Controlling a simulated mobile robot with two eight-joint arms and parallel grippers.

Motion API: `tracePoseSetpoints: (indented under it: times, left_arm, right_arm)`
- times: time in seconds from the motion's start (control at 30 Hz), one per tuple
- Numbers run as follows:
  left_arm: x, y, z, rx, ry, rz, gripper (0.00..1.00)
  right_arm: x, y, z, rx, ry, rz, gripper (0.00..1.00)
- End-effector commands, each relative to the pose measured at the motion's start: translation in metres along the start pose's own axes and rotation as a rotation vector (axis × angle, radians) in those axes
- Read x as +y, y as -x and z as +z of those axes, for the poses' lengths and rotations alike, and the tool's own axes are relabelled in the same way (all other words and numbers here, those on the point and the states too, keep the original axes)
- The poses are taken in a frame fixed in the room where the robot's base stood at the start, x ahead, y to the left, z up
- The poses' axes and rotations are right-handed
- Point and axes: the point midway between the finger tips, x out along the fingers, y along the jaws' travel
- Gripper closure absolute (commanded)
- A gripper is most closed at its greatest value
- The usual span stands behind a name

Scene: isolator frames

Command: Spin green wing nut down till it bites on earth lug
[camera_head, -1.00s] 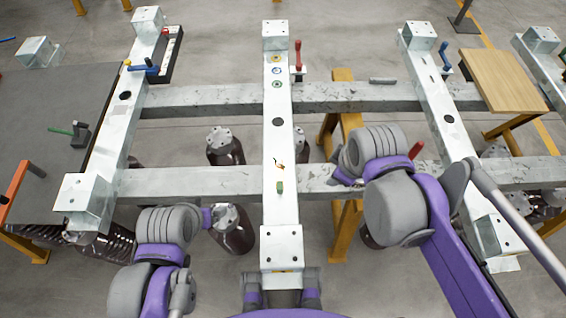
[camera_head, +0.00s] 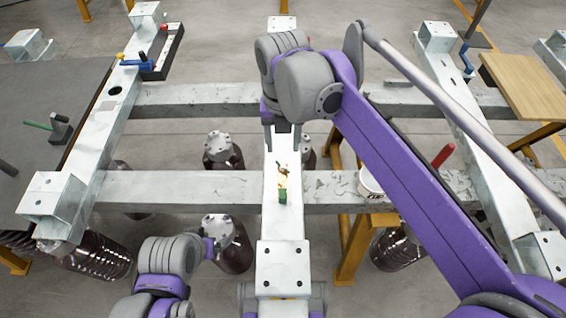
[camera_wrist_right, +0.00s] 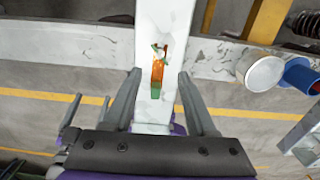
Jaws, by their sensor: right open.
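A small green piece that looks like the wing nut (camera_wrist_right: 160,50) sits at the far end of an orange, copper-coloured lug (camera_wrist_right: 157,73) on the central pale steel beam. A green block (camera_wrist_right: 155,93) lies at the near end; it also shows in the head view (camera_head: 283,195). At this size I cannot tell whether the nut touches the lug. My right gripper (camera_head: 283,138) is open and empty above the beam, pointing down. In the wrist view its fingers (camera_wrist_right: 160,78) stand apart on either side of the lug. My left arm is at lower left; its fingers do not show.
Steel cross beams (camera_head: 200,185) run left and right. A wooden board (camera_head: 522,85) lies at far right.

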Motion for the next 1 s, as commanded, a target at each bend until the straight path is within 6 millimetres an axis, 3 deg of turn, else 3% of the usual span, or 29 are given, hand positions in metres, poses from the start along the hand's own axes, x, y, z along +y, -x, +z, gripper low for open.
tracePoseSetpoints:
  times: [0.2,0.4,0.83,1.0]
  left_arm:
    - [0.0,-0.015,0.005,-0.006,0.0,0.0,0.09]
    - [0.0,-0.023,0.008,-0.008,0.0,0.0,0.09]
    - [0.0,-0.025,0.008,-0.009,0.0,0.0,0.09]
    - [0.0,-0.025,0.008,-0.009,0.0,0.0,0.09]
  right_arm:
    - [-0.001,-0.047,0.0,0.001,-0.003,0.0,0.43]
    - [-0.001,-0.074,0.0,0.0,-0.004,0.0,0.43]
    - [-0.001,-0.084,0.0,-0.001,-0.004,0.0,0.43]
    - [-0.001,-0.084,0.0,-0.001,-0.004,0.0,0.72]
